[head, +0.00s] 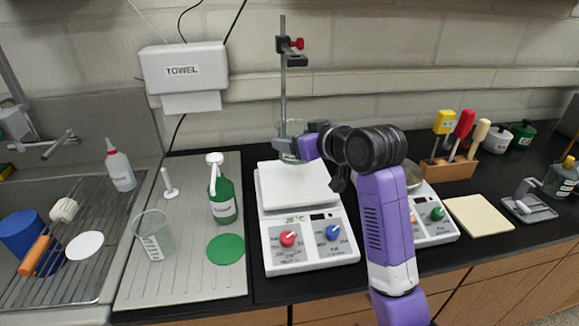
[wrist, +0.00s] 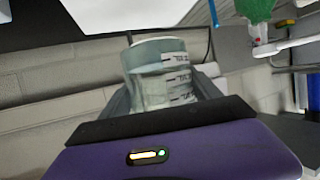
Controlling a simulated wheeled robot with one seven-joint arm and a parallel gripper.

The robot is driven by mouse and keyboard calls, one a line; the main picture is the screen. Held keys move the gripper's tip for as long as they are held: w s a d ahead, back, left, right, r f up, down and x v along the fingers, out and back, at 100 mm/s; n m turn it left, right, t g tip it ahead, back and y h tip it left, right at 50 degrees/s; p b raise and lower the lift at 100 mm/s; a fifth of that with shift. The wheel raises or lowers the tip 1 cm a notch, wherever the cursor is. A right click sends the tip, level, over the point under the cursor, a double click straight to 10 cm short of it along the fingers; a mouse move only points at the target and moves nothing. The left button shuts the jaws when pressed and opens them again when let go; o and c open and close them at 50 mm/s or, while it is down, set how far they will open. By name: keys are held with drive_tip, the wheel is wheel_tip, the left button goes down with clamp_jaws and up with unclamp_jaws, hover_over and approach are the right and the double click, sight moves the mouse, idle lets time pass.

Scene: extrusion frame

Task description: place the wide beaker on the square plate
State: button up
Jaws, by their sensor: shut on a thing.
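The wide beaker (head: 287,142) is clear glass with printed marks. My gripper (head: 304,146) is shut on it, and it hangs in the air over the back part of the square plate. In the wrist view the beaker (wrist: 163,75) sits between the two grey fingers of my gripper (wrist: 162,95). The square plate (head: 297,187) is the white, bare top of the left stirrer, which has a red and a blue knob. My arm hides part of the area right of it.
A stand with a rod (head: 283,85) and a red-knobbed clamp (head: 292,45) rises behind the plate. A second stirrer (head: 432,222) is partly behind my arm. Another beaker (head: 153,237) and a green bottle (head: 222,195) stand on the left board. A cream mat (head: 478,215) lies right.

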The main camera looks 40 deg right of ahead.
drive_tip(key=shift+f, duration=3.15)
drive_tip(key=shift+f, duration=0.1)
drive_tip(key=o, duration=1.5)
drive_tip(key=shift+f, duration=0.1)
drive_tip(key=shift+r, duration=0.25)
drive_tip(key=v, duration=1.2)
drive_tip(key=shift+b, duration=0.35)
